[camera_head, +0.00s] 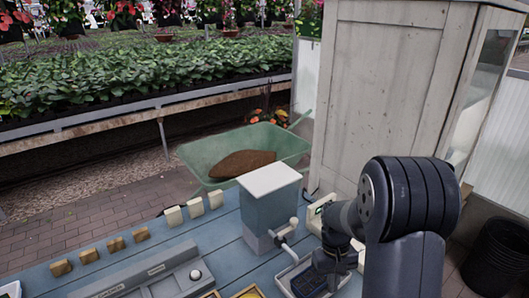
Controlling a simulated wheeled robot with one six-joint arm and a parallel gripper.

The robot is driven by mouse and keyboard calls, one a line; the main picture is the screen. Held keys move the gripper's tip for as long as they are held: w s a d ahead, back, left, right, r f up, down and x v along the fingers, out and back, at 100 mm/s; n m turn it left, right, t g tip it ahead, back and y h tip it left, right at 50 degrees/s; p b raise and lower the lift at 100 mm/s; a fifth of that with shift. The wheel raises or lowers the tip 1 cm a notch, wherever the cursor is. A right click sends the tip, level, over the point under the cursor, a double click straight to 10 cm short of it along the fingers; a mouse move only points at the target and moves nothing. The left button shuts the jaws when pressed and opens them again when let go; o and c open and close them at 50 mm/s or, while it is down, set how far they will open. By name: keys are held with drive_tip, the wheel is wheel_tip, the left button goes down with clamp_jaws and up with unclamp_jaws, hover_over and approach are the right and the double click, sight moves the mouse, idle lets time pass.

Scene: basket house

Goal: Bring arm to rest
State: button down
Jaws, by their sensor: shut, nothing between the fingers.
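My arm reaches in from the lower right, its large dark joint in front of a wooden cabinet. My gripper (333,270) is small and dark, pointing down at the table's right part. It is shut and I see nothing held in it. It is over or close beside a pale-rimmed tray (283,277) with dark contents; I cannot tell whether they touch. The arm hides part of the table's right side.
A blue plank table (232,240) holds a grey box with a pale lid (269,179), a grey panel (150,283), white blocks (195,208) and brown blocks (89,256). A green wheelbarrow (215,155) stands behind. The cabinet (380,90) is close behind my arm.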

drive_tip(key=n, duration=0.1)
drive_tip(key=a+n, duration=0.1)
drive_tip(key=n, duration=0.1)
drive_tip(key=shift+w+a+h, duration=0.25)
drive_tip(key=shift+w+h, duration=0.15)
drive_tip(key=shift+w+a, duration=0.1)
drive_tip(key=shift+w, duration=0.05)
drive_tip(key=shift+w+a, duration=0.15)
drive_tip(key=shift+w, duration=0.2)
drive_tip(key=shift+r, duration=0.1)
